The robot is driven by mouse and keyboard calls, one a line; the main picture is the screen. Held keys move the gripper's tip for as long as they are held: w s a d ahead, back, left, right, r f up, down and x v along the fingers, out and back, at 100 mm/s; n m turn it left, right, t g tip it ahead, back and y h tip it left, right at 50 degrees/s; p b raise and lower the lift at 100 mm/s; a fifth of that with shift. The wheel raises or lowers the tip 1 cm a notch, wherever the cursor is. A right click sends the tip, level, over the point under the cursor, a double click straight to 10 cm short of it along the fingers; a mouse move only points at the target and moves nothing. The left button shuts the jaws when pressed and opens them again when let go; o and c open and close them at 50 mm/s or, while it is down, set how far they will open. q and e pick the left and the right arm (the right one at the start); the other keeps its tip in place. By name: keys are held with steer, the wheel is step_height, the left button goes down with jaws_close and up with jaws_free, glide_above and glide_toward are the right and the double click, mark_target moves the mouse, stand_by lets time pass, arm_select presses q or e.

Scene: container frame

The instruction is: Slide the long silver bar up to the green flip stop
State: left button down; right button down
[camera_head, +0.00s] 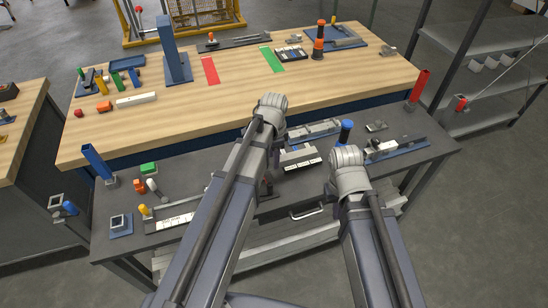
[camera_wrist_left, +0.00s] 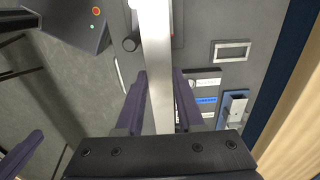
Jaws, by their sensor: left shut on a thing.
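The long silver bar (camera_wrist_left: 157,75) runs up and down through the middle of the left wrist view. My left gripper (camera_wrist_left: 160,108) is shut on it, with one dark purple finger on each side. The bar's top end runs out of that view and its lower end goes behind the gripper body. In the head view my left arm hides this gripper and the bar. My right gripper cannot be made out; its arm covers it in the head view. A green block (camera_head: 148,168) lies at the left of the dark table; I cannot tell whether it is the flip stop.
The dark table (camera_head: 420,160) carries a ruled rail (camera_head: 175,222), a blue-knobbed device (camera_head: 346,130) and a rail fixture (camera_head: 395,148) at right. A wooden bench (camera_head: 330,80) with tools stands behind. A dark box with buttons (camera_wrist_left: 75,22) is left of the bar.

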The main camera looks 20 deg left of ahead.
arm_select(q)
steer(key=shift+f+b, duration=0.25)
steer(key=shift+b, duration=0.05)
steer(key=shift+f+b, duration=3.65)
steer(key=shift+f, duration=0.05)
steer(key=shift+f, duration=0.15)
steer(key=shift+s+a, duration=0.4)
steer(key=shift+a, duration=0.15)
jaws_free()
stand_by(0.4)
step_height(320, 180, up, 7)
steer(key=p, duration=0.6)
steer(key=shift+p, duration=0.4)
